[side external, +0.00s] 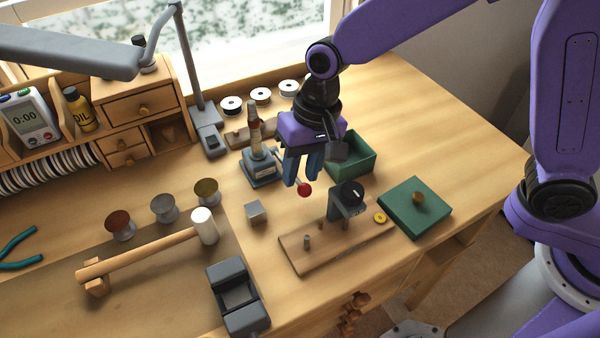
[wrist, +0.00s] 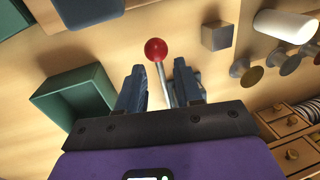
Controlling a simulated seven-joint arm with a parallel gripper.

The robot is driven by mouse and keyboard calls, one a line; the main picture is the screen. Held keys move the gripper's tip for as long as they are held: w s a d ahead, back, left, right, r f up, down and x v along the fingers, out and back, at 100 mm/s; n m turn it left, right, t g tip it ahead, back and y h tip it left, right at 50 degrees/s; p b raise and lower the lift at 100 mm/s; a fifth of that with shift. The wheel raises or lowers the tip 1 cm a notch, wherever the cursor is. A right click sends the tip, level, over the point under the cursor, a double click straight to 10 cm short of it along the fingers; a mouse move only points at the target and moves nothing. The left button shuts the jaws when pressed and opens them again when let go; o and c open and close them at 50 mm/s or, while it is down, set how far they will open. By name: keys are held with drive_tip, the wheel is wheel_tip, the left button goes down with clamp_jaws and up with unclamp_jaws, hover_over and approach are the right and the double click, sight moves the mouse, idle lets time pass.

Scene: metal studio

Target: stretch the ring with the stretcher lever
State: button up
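The ring stretcher (side external: 262,165) is a grey block with an upright tapered post, left of my gripper in the side view. Its lever ends in a red ball (side external: 304,190), which also shows in the wrist view (wrist: 155,49). My gripper (side external: 302,181) points down over the lever. In the wrist view its blue fingers (wrist: 160,75) are apart, with the grey lever rod (wrist: 163,78) between them and the ball beyond the tips. I cannot tell whether either finger touches the rod. A ring on the post is too small to make out.
A green open box (side external: 352,155) stands close behind my gripper. A wooden board with a dark fixture (side external: 345,205) lies in front, beside a green lidded block (side external: 415,207). A small steel cube (side external: 256,211) and a white-headed mallet (side external: 205,226) are to the left.

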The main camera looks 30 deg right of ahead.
drive_tip(key=shift+a+f, duration=0.15)
drive_tip(key=shift+f, duration=0.75)
clamp_jaws()
drive_tip(key=shift+s, duration=0.1)
